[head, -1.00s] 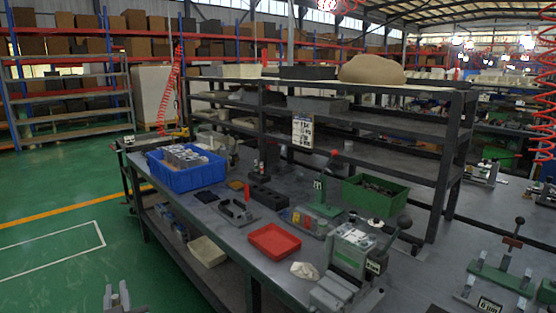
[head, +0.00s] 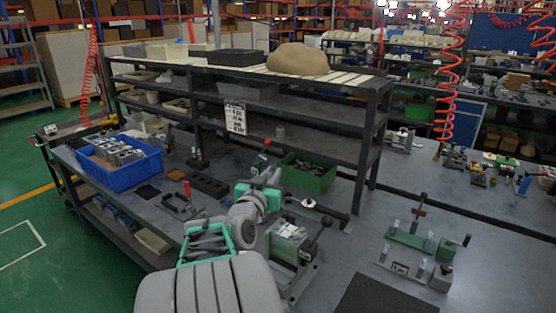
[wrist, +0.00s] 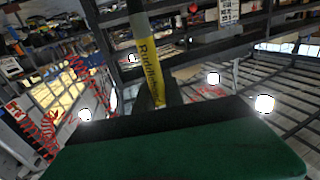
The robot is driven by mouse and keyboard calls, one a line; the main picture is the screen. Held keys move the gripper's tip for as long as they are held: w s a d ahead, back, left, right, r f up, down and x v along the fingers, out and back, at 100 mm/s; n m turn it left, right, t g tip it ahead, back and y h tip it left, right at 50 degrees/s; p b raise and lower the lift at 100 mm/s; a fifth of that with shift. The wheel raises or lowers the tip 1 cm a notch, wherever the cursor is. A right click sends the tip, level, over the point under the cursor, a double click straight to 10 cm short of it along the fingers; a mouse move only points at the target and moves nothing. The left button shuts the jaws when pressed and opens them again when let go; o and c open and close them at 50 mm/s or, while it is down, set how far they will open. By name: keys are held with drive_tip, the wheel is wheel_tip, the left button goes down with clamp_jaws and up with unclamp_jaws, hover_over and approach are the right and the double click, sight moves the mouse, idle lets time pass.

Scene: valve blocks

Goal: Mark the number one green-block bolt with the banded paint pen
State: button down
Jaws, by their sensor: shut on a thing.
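The pen (wrist: 148,60) shows in the wrist view as a dark rod with a yellow lettered band. My gripper (wrist: 157,98) is shut on it, and its dark fingers show at the band's lower end. In the head view my white and teal arm reaches over the bench, with the gripper end (head: 264,172) near the green bin. The pen cannot be made out there. A green fixture block (head: 410,238) with upright posts stands on the bench at right, apart from my gripper. Another green fixture lies behind my arm, mostly hidden. No bolt numbers are readable.
A green bin (head: 308,174) and a grey vise-like machine (head: 288,240) stand close to my arm. A blue crate (head: 118,166) is at left. A dark steel rack (head: 372,130) rises behind. Bare bench (head: 345,250) lies between the machine and the right fixture.

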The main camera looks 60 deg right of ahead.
drive_tip(key=shift+s+d+r+g, duration=0.2)
drive_tip(key=shift+s+d+g, duration=0.25)
drive_tip(key=shift+s, duration=0.35)
drive_tip(key=shift+f+b, duration=0.1)
drive_tip(key=shift+b, duration=0.4)
wheel_tip(320, 180, down, 5)
drive_tip(key=b, duration=0.6)
drive_tip(key=shift+a+f, duration=0.1)
drive_tip(key=shift+f+b, duration=0.2)
drive_tip(key=shift+b, duration=0.15)
wheel_tip(320, 180, up, 5)
drive_tip(key=shift+p, duration=1.1)
